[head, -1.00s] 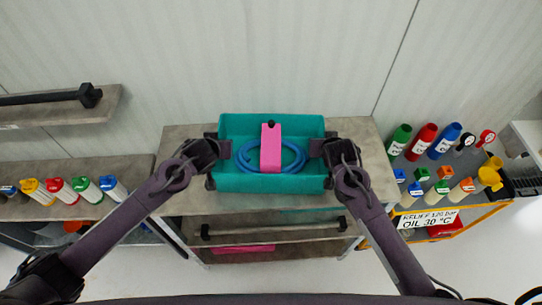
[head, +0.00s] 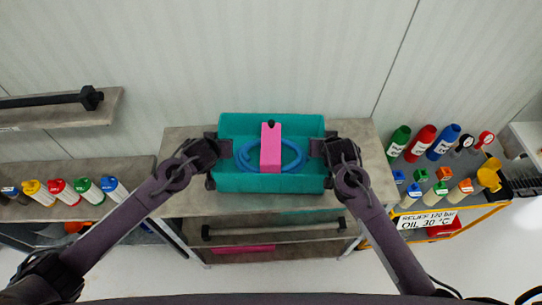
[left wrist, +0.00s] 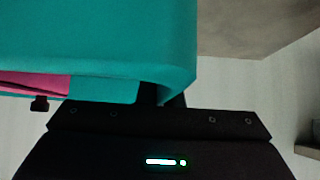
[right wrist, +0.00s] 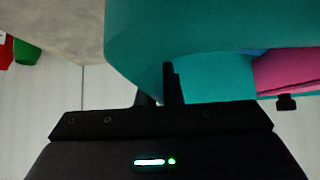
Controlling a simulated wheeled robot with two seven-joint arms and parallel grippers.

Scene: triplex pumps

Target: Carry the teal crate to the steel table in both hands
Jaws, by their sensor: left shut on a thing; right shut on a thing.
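The teal crate (head: 270,183) is in the middle of the head view, level, over a grey-topped table (head: 190,203). A pink block-like thing (head: 271,148) with a black knob and a blue hose ring (head: 244,158) lie inside it. My left gripper (head: 224,148) is shut on the crate's left end wall. My right gripper (head: 317,147) is shut on its right end wall. The crate's wall also fills the top of the left wrist view (left wrist: 120,40) and of the right wrist view (right wrist: 190,30). I cannot tell whether its underside touches the tabletop.
A lower shelf (head: 285,250) under the table holds a dark bar and a pink item. A shelf with several coloured bottles (head: 65,192) stands at left. A cart with bottles and blocks (head: 452,205) stands at right, close to the table. A pale wall (head: 200,60) is behind.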

